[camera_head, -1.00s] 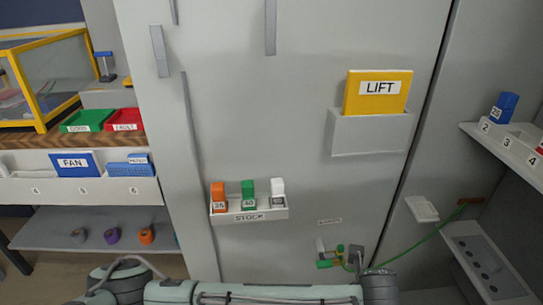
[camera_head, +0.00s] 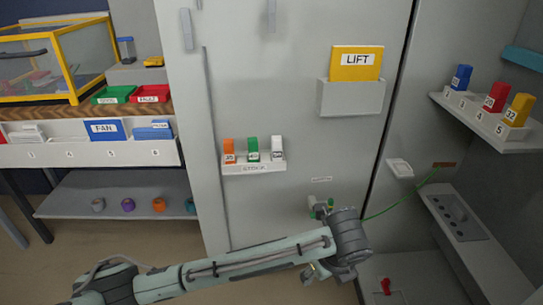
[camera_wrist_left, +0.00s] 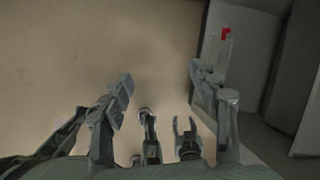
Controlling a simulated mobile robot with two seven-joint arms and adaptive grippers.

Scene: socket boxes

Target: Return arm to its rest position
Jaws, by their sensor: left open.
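My left arm (camera_head: 245,262) comes in from the lower left in the head view and reaches across in front of the grey cabinet. My left gripper (camera_head: 325,272) is at its end, below the wrist and partly hidden by it. In the left wrist view the left gripper (camera_wrist_left: 165,88) has its two fingers spread wide apart with nothing between them. Floor shows beyond the fingers. Grey jointed parts at the bottom of that view are hard to identify. My right gripper is not recognizable in either view.
The cabinet carries a STOCK rack (camera_head: 254,168) and a LIFT folder (camera_head: 356,63) in a holder. Green connectors (camera_head: 320,205) are close behind the wrist, with a green cable (camera_head: 398,203) running right. A shelf unit (camera_head: 110,180) stands left. Floor (camera_head: 190,235) is open at lower left.

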